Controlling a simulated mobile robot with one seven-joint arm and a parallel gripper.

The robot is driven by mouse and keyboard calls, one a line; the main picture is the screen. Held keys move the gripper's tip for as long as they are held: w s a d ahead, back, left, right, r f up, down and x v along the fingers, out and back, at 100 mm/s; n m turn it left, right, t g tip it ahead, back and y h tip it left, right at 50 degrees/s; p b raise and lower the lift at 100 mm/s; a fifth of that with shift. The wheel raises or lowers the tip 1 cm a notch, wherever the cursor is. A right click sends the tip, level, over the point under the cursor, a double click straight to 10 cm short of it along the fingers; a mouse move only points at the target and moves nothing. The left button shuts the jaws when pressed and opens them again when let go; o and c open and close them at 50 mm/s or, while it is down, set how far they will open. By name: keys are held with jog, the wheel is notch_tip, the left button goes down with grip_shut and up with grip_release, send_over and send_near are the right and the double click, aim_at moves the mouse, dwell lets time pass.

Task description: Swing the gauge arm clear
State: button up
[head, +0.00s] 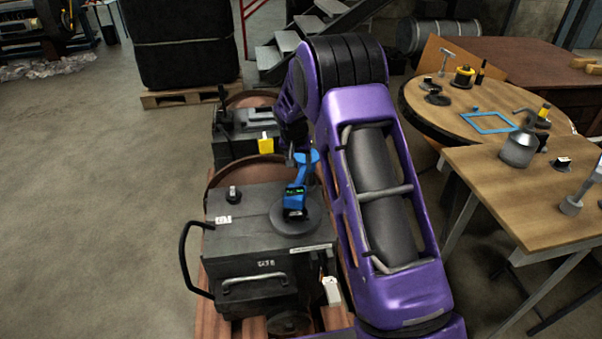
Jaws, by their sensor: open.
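A blue gauge arm (297,194) with a small lit green display stands on a round grey disc (291,226) on top of the near dark engine block (245,262). Its upper blue end leans up and to the right. My purple arm reaches over from the right. My gripper (301,160) is at the upper end of the blue gauge arm, fingers downward and open. The fingertips are small and partly hidden, so I cannot tell whether they touch it.
A second dark engine block (241,137) with a yellow tag (265,144) stands behind. A black bent handle (186,262) sticks out left of the near block. A round table (440,112) and a wooden bench (497,183) with parts stand right. The left floor is clear.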

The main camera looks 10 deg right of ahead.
aim_at(301, 173)
jog(key=x, duration=0.6)
grip_shut()
jog(key=shift+r, duration=0.1)
dwell(1.2)
